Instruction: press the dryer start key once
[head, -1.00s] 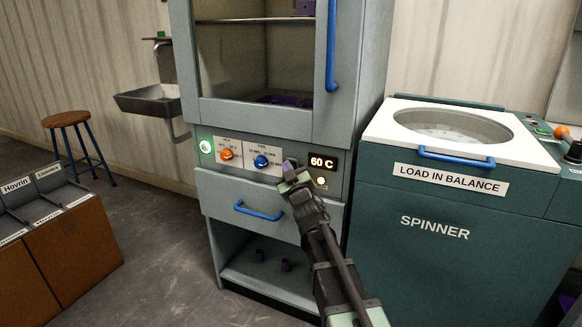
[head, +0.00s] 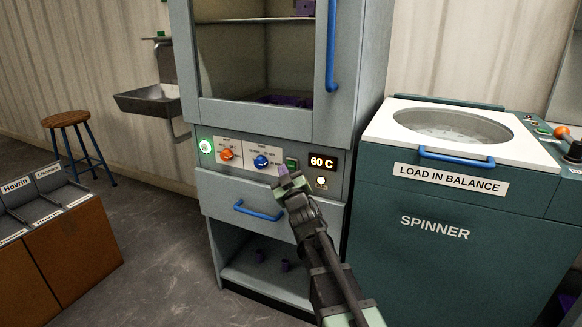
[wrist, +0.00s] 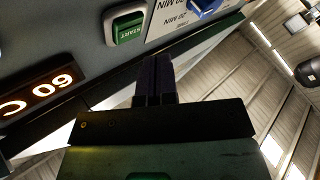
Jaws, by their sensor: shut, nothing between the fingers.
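The dryer start key (head: 292,164) is a small green key on the dryer's control panel, between the blue knob and the 60 C display. In the wrist view the green key (wrist: 128,27) reads START and sits in a pale frame. My gripper (head: 283,170) is in front of the panel, just below and left of the key in the head view. In the wrist view its dark fingers (wrist: 154,66) are together with nothing between them. Their tips appear below and right of the key, apart from it. The key's face is uncovered in the wrist view.
The panel also bears an orange knob (head: 227,155), a blue knob (head: 261,162), a 60 C display (head: 322,162) and a small round light (head: 322,183). A blue drawer handle (head: 258,211) lies below. The spinner (head: 435,240) stands close at right.

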